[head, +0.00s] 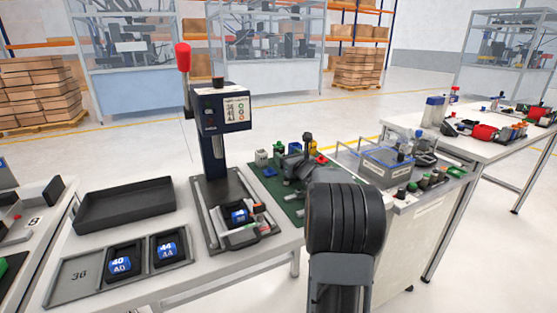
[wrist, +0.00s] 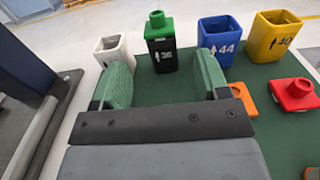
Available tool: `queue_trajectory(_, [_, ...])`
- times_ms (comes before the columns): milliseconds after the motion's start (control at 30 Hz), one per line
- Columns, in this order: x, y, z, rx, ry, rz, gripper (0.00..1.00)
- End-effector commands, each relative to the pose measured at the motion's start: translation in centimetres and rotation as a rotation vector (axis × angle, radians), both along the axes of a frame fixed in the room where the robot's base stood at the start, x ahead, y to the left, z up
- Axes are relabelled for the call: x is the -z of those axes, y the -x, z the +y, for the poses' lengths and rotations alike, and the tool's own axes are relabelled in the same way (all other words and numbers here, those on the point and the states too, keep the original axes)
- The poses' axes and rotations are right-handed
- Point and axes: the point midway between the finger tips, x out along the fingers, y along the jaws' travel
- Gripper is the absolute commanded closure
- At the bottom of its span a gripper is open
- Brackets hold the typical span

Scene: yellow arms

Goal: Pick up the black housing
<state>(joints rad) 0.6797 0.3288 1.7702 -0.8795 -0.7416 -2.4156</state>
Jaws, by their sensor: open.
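The black housing (wrist: 163,60) stands upright on the green mat (wrist: 150,92) in the wrist view. It is marked 36 and has a green knobbed part (wrist: 159,25) on top. My gripper (wrist: 163,82) is open, with its green-padded fingers apart and nothing held between them. The housing appears beyond the gap between the fingers, roughly centred and apart from both. In the head view my arm hides part of the mat, and the housing is too small there to make out clearly.
A white bin (wrist: 112,50) stands left of the housing; blue (wrist: 218,38) and yellow (wrist: 270,38) bins stand right. Red (wrist: 296,92) and orange (wrist: 243,98) parts lie at right. A press (head: 213,145) stands left of the mat, beside a black tray (head: 125,205).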

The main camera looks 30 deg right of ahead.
Motion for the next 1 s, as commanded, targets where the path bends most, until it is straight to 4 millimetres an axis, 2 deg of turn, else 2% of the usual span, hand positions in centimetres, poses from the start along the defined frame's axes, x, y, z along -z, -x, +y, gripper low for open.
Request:
queue_trajectory(133, [0.0,-1.7,-0.3,0.001,-0.001,0.0,0.32])
queue_trajectory(367, [0.0,-2.8,-0.5,0.002,-0.002,0.0,0.32])
queue_trajectory(700, [0.0,-6.8,-1.1,0.003,-0.002,0.001,0.32])
queue_trajectory(1000, [0.0,-7.4,-1.2,0.004,-0.002,0.0,0.32])
